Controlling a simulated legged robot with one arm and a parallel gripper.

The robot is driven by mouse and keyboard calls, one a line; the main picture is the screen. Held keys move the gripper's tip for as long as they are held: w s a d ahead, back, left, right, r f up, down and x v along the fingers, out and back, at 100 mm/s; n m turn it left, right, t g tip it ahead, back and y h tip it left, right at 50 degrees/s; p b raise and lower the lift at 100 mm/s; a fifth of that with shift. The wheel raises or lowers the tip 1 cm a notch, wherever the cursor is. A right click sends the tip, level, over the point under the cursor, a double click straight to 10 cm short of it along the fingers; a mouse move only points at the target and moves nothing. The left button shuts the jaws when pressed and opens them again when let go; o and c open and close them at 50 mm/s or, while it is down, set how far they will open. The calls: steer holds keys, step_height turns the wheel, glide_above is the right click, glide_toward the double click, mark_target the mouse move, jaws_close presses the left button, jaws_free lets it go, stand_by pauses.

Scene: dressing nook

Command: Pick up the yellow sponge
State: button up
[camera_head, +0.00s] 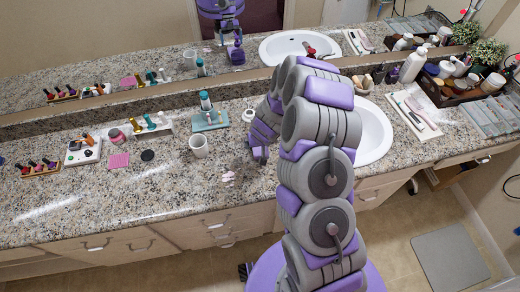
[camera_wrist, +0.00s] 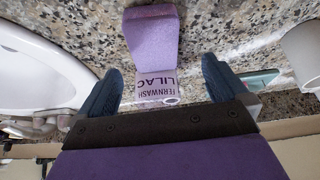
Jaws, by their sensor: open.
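I see no yellow sponge in either view. In the wrist view a purple block (camera_wrist: 151,38), perhaps a sponge, lies on the speckled counter with a pale band lettered "FERNWASH LILAC". My gripper (camera_wrist: 161,70) is open, with one dark finger on each side of the band's line. I cannot tell whether either finger touches it; gaps show on both sides. In the head view my gripper (camera_head: 259,153) is low over the counter, left of the sink, partly hidden by my arm.
A white cup (camera_head: 198,146) stands left of my gripper and shows in the wrist view (camera_wrist: 304,52). The sink (camera_head: 372,134) is to the right. A small pinkish item (camera_head: 228,178) lies near the front edge. Bottles, a tray and a mirror line the back.

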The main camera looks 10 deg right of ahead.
mark_target(260, 148)
steer(key=x, duration=0.1)
steer(key=b+x, duration=0.1)
steer(key=x, duration=0.2)
steer(key=shift+s+d+f+b, duration=0.25)
steer(key=shift+d+f+b, duration=0.1)
steer(key=shift+w+f, duration=0.2)
steer(key=shift+f, duration=0.2)
steer(key=shift+c, duration=0.3)
steer(key=c, duration=1.1)
steer(key=shift+r, duration=0.2)
steer(key=shift+c, duration=0.2)
